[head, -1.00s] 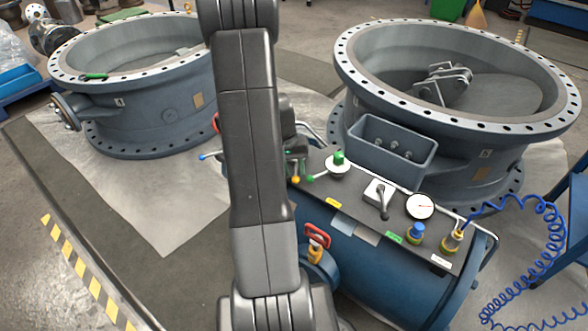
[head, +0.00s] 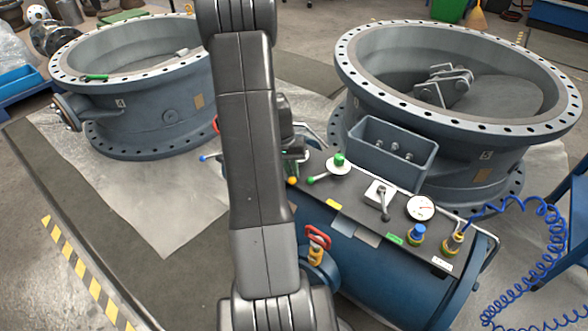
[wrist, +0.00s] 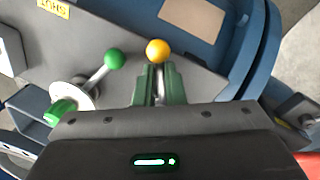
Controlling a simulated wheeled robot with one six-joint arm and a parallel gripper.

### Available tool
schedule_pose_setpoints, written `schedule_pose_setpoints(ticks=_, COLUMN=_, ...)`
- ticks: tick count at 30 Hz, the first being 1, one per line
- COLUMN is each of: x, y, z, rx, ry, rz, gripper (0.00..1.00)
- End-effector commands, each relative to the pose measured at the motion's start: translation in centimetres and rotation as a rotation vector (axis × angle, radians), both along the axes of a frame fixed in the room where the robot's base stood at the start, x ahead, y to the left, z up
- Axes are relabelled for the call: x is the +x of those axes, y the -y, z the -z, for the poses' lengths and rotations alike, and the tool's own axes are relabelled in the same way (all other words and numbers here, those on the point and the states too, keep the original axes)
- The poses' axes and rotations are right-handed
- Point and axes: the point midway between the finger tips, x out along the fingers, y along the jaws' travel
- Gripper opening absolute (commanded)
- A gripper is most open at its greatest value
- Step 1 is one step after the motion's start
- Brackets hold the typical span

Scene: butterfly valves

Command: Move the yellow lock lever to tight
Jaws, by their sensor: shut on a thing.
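The yellow lock lever shows as a yellow ball (wrist: 158,49) just beyond my gripper's fingertips in the wrist view. In the head view the yellow ball (head: 292,181) shows at the left end of the dark panel, just right of my arm. My gripper (head: 298,155) is partly hidden by my arm there. The lever's pivot and any tight marking are hidden.
A lever with a green ball (wrist: 114,60) stands close beside my gripper, with its green knob (wrist: 60,112). A grey lever (head: 384,205), a gauge (head: 421,208) and a blue knob (head: 416,233) sit along the panel. A large valve (head: 470,150) stands behind.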

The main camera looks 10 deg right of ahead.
Motion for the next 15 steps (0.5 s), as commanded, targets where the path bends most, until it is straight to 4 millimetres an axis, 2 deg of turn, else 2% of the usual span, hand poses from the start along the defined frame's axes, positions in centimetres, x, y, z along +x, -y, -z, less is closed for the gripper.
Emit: schedule_pose_setpoints(ticks=15, x=1.8, y=-3.1, z=0.0, rx=0.0, ry=-0.008, rz=0.46, gripper=0.0)
